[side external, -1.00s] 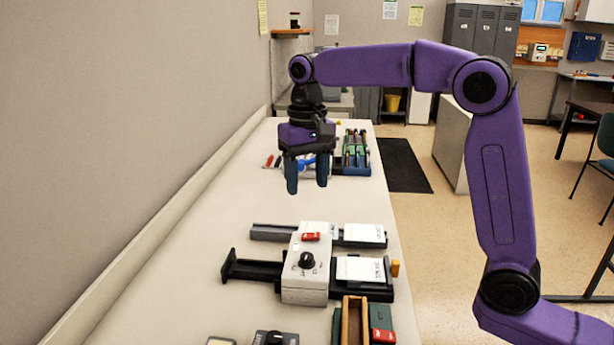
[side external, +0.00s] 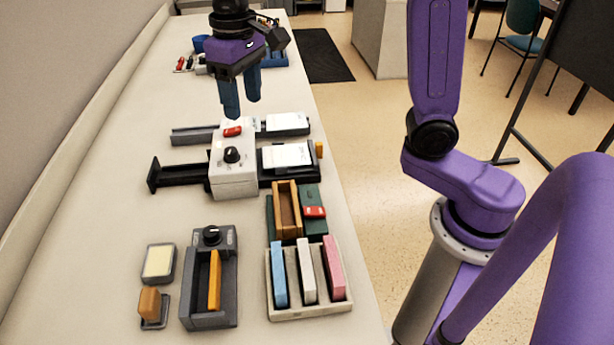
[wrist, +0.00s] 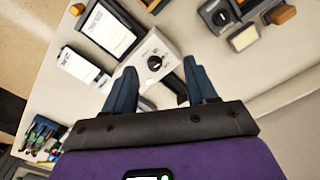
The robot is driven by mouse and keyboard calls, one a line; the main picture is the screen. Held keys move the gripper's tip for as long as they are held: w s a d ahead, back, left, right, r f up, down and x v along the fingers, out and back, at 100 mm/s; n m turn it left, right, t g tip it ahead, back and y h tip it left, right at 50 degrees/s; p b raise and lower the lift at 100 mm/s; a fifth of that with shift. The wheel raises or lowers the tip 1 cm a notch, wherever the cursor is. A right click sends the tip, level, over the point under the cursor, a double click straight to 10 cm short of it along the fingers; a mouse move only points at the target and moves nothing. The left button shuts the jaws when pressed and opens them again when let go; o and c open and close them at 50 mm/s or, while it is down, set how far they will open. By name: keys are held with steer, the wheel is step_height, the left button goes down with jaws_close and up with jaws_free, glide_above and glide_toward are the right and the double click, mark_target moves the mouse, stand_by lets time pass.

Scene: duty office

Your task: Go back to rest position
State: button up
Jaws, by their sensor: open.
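My gripper (side external: 241,102) hangs with its blue fingers pointing down above the bench, near the grey box (side external: 233,172) with a black knob and a red switch. The fingers are apart with nothing between them. In the wrist view my gripper (wrist: 162,92) shows both fingers spread, with the grey box (wrist: 148,48) beyond the fingertips. In the side view the fingertips appear just behind the box. I cannot tell the exact height above the bench.
A tray (side external: 311,312) holds blue, white and pink blocks. A grey holder (side external: 208,318) has an orange bar. A wooden box (side external: 287,214) stands near the bench's right edge. Tools lie at the far end. The bench's left strip (side external: 90,215) is clear.

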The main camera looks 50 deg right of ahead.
steer(key=s+d+f+n, duration=0.3)
steer(key=s, duration=0.5)
steer(key=s+d+f+n, duration=0.3)
steer(key=s+n, duration=0.1)
steer(key=s, duration=0.4)
steer(key=s+d+f+n, duration=0.3)
steer(key=s, duration=0.5)
steer(key=shift+s+d+f, duration=0.15)
steer(key=shift+s+d, duration=0.05)
steer(key=shift+s, duration=0.2)
